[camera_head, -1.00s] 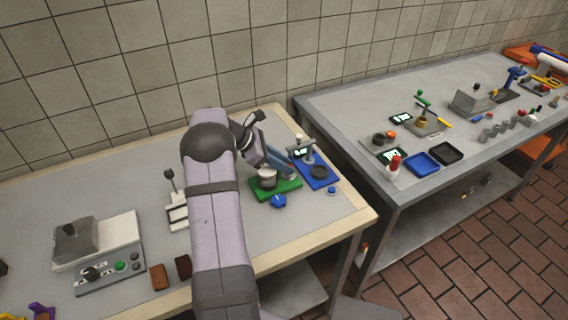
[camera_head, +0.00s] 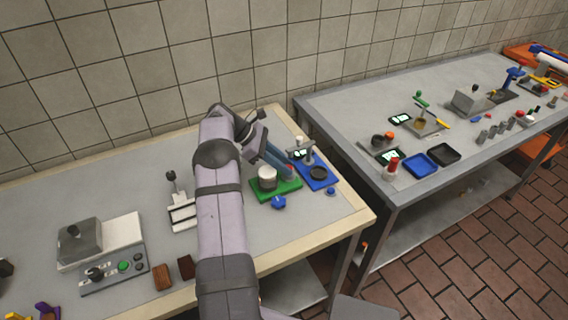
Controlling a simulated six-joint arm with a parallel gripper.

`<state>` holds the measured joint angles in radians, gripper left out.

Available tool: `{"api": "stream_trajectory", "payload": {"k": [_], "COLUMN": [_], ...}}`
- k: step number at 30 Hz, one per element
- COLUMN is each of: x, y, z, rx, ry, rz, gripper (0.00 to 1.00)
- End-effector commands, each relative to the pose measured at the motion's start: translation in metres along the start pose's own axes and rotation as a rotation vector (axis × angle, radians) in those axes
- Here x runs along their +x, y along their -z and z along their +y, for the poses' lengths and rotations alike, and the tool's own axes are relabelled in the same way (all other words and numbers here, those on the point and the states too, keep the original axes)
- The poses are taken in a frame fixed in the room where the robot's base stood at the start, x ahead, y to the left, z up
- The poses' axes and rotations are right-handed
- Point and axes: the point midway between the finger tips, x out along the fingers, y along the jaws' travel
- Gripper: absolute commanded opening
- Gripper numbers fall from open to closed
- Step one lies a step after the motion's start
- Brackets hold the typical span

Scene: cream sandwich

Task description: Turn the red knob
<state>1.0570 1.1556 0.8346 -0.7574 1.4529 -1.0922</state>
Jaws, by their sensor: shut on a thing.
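No red knob can be made out on the near table (camera_head: 345,217). My gripper (camera_head: 284,166) is over the far right part of this table, behind a green base (camera_head: 288,191). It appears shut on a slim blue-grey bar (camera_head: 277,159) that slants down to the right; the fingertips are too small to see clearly. A white, round-topped cylinder (camera_head: 267,172) stands on the green base, just left of the bar. A blue knob-like piece (camera_head: 278,202) is at the front of that base.
A blue base (camera_head: 325,183) with a dark round plate stands right of the green one. A grey box device (camera_head: 85,240) and a button panel (camera_head: 113,270) are at the left.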

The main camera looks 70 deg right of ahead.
Motion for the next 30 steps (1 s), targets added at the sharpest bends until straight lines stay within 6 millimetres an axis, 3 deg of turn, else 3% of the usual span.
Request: {"api": "stream_trajectory", "payload": {"k": [8, 9, 21, 30], "x": [-0.001, -0.001, -0.004, -0.038], "y": [-0.001, -0.001, 0.000, 0.001], "z": [0.001, 0.001, 0.001, 0.001], "rx": [0.003, 0.003, 0.002, 0.003], "ry": [-0.002, -0.002, -0.002, -0.005], "rz": [-0.001, -0.001, 0.000, 0.001], "gripper": [0.00, 0.29, 0.29, 0.29]}}
